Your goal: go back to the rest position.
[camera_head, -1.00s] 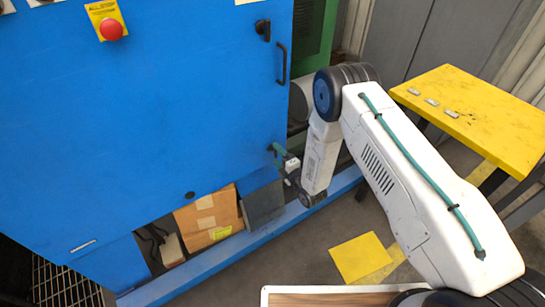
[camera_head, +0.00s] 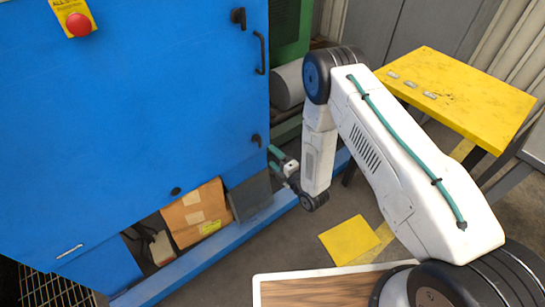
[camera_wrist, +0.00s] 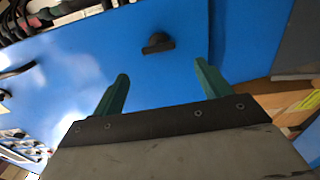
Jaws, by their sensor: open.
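My gripper (camera_head: 273,159) is at the end of my white arm, in front of the lower right side of the blue cabinet. Its two green fingers are apart, with nothing between them. In the wrist view my gripper (camera_wrist: 157,90) points at the blue cabinet door (camera_wrist: 140,75), and a dark knob (camera_wrist: 158,43) on the door shows beyond the fingertips. In the head view the blue cabinet (camera_head: 130,110) fills the left side, with a black handle (camera_head: 260,53) near its right edge.
A yellow table (camera_head: 465,95) with several small metal pieces stands at the right. A cardboard box (camera_head: 195,212) sits under the cabinet beside a blue floor beam (camera_head: 190,271). A yellow floor patch (camera_head: 349,240) lies in front. A red emergency button (camera_head: 78,24) is at upper left.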

